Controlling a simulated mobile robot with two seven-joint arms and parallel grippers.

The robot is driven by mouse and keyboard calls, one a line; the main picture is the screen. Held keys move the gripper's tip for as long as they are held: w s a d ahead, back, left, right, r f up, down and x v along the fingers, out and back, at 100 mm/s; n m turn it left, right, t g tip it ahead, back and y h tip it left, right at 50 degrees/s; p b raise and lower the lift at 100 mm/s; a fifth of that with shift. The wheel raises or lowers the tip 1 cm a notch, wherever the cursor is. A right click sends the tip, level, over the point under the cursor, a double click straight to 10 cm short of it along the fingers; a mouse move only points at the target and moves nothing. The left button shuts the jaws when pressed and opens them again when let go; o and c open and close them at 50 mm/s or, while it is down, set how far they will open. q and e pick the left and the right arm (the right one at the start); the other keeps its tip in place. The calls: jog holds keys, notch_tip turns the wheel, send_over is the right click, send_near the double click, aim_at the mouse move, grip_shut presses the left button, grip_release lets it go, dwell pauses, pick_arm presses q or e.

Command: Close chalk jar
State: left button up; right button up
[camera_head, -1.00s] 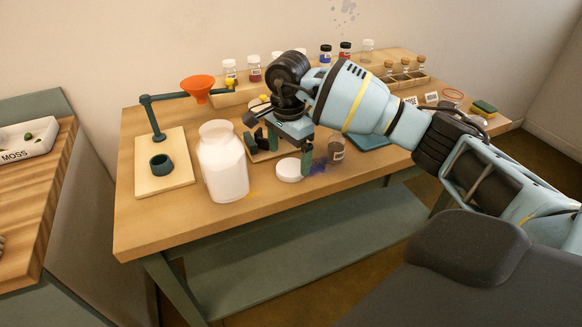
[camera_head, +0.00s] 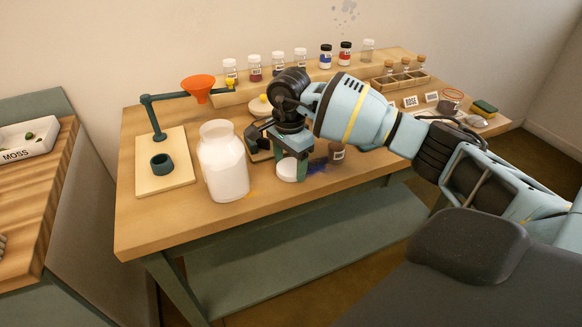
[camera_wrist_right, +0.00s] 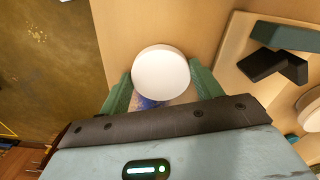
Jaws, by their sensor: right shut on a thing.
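The chalk jar (camera_head: 223,165) is a large white jar standing upright and open-topped near the table's front left. The white round lid (camera_head: 287,171) is low at the table, to the right of the jar and apart from it. My right gripper (camera_head: 291,172) points down over the lid and is shut on it. In the right wrist view the lid (camera_wrist_right: 160,73) sits between the green fingers. Part of the lid is hidden by the gripper in the head view. My left gripper is not in view.
A stand with an orange funnel (camera_head: 197,88) and dark cup (camera_head: 162,163) stands left of the jar. Blue powder (camera_head: 318,166) and a small brown jar (camera_head: 336,152) lie right of the gripper. Small bottles line the rear shelf. The table's front edge is close.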

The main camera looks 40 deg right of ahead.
aim_at(289, 167)
jog(key=shift+r, duration=0.1)
jog(key=shift+r, duration=0.55)
notch_tip(289, 167, up, 2)
jog(key=shift+w+r, duration=0.1)
jog(key=shift+r, duration=0.15)
jog(key=s, duration=0.5)
jog(key=s+a, duration=0.1)
jog(key=s, duration=0.4)
jog(key=s+r+b, duration=0.1)
jog(key=s, duration=0.5)
jog(key=shift+a+r, duration=0.1)
jog(key=shift+a, duration=0.2)
